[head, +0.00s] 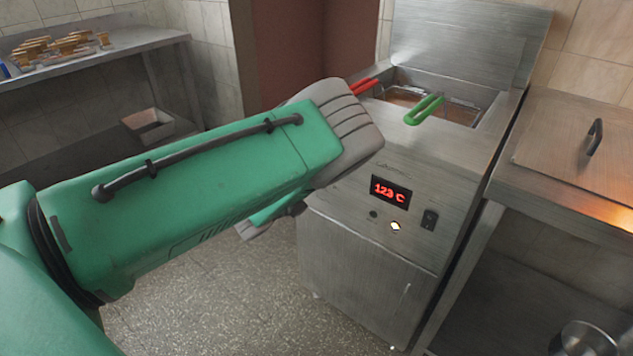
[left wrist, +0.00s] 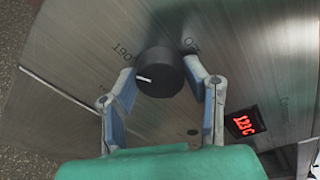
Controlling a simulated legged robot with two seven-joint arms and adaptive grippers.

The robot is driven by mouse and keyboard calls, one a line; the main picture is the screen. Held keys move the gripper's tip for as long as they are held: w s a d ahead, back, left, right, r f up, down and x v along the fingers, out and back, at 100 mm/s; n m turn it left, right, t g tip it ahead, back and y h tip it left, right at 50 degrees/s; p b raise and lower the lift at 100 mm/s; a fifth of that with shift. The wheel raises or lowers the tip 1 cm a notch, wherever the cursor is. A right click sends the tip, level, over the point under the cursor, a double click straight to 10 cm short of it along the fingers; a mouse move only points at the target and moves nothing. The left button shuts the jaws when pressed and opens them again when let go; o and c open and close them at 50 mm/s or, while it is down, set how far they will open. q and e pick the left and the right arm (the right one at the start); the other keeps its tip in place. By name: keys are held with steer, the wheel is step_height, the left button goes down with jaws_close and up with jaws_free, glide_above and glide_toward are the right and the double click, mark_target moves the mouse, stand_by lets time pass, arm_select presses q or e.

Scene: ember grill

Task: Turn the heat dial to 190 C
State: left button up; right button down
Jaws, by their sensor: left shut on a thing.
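The black heat dial (left wrist: 165,74) is on the fryer's steel front panel in the left wrist view. Its white pointer line faces left, a little below the direction of the "190" label (left wrist: 122,49). The "Off" label (left wrist: 191,44) is at the dial's upper right. My left gripper (left wrist: 158,76) has one finger on each side of the dial and is shut on it. The red display (head: 388,191) reads 123 C and also shows in the left wrist view (left wrist: 244,123). My right gripper is not in view.
The fryer (head: 370,270) holds baskets with a green handle (head: 424,110) and a red handle (head: 364,86). A black switch (head: 429,220) and a lit lamp (head: 395,226) are below the display. A steel counter (head: 560,160) stands right, a shelf with food (head: 65,47) at back left.

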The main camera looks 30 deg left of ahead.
arm_select(q)
steer(key=shift+s+d+f, duration=0.15)
steer(key=shift+f, duration=0.2)
steer(key=o, duration=1.2)
steer(key=shift+c, duration=0.2)
steer(key=shift+w, duration=0.2)
steer(key=shift+r, duration=0.15)
steer(key=shift+s, duration=0.1)
steer(key=s+a+r, duration=0.1)
steer(key=s, duration=1)
steer(key=shift+s+a, duration=0.3)
steer(key=shift+a, duration=0.1)
